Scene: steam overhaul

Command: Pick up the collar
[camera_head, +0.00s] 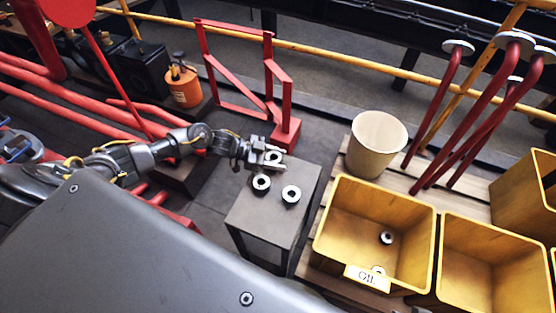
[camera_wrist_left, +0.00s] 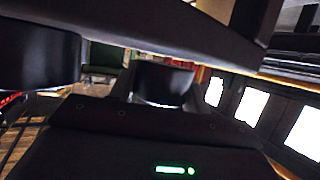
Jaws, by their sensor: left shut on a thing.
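My left gripper (camera_head: 268,160) reaches in over the far edge of a small grey table (camera_head: 262,220) and is shut on a collar (camera_head: 274,156), a small ring with a pale top and a dark hole. Two more collars stand on the table just in front of it, one on the left (camera_head: 261,183) and one on the right (camera_head: 291,195). I cannot tell whether the held collar still touches the table. In the left wrist view, dark rounded shapes fill the top and middle, too dark to tell apart. My right gripper is not in view.
A yellow crate labelled OIL (camera_head: 323,235) holds a collar (camera_head: 387,237) and another near its label. A second yellow crate (camera_head: 437,275) is beside it. A cream bucket (camera_head: 376,150) and red levers (camera_head: 475,110) stand behind. A red frame (camera_head: 285,130) rises behind the table.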

